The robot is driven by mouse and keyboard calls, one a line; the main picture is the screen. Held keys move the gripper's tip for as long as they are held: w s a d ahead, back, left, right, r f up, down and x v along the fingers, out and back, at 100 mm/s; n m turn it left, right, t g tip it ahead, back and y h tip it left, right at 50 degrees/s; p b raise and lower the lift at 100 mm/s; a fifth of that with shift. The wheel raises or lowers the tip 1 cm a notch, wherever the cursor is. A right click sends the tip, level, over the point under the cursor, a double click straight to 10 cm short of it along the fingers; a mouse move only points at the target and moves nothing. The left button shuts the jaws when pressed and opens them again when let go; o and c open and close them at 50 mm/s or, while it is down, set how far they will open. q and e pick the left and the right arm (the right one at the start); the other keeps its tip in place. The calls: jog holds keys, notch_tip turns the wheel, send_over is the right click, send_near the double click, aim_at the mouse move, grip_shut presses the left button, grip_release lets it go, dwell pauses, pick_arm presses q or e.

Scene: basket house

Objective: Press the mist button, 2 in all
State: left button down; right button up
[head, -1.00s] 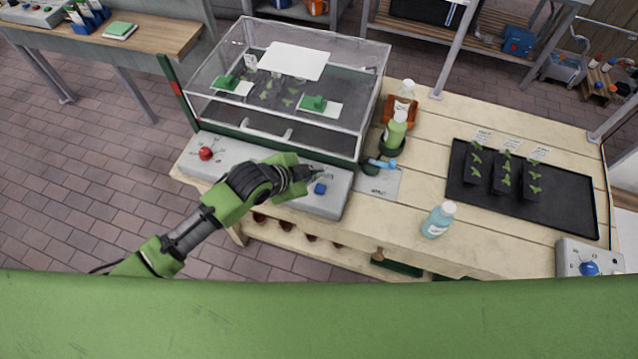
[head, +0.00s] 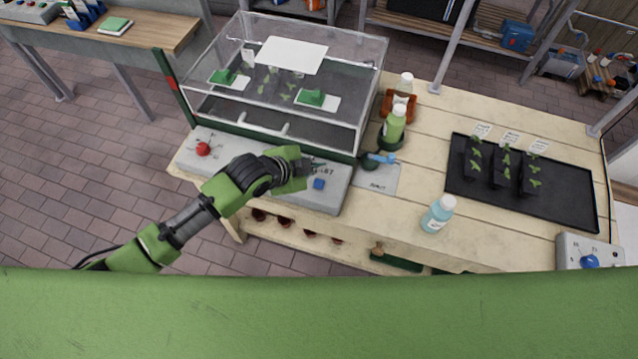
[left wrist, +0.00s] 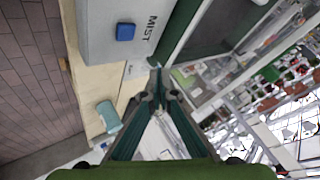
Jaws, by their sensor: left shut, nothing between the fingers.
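The mist button is a small blue square button (head: 319,184) on the right part of a grey control panel (head: 275,188) in front of the clear propagator box. In the left wrist view the blue button (left wrist: 125,31) sits beside the printed word MIST, and nothing covers it. My left gripper (head: 312,165) is shut and empty. In the head view its tips are just behind the button, near the label, apart from the button's top. The left wrist view shows the shut fingers (left wrist: 158,82) to the right of and below the button. My right gripper is not in view.
A red knob (head: 203,149) is on the panel's left end. The clear box (head: 285,85) stands right behind the panel. A green bottle (head: 394,125) and a blue bottle (head: 438,214) stand to the right, with a black seedling tray (head: 560,205) farther right.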

pick_arm(q)
jog(key=b, duration=0.4)
send_over(318, 185)
notch_tip(318, 185, down, 5)
jog(key=shift+r, duration=0.2)
jog(key=shift+f, duration=0.85)
jog(key=shift+f+b, duration=0.3)
jog(key=shift+f, duration=0.1)
jog(key=shift+f, duration=0.5)
dwell(0.7)
jog(key=shift+a, duration=0.1)
jog(key=shift+r+p, duration=0.7)
jog(key=shift+r, duration=0.2)
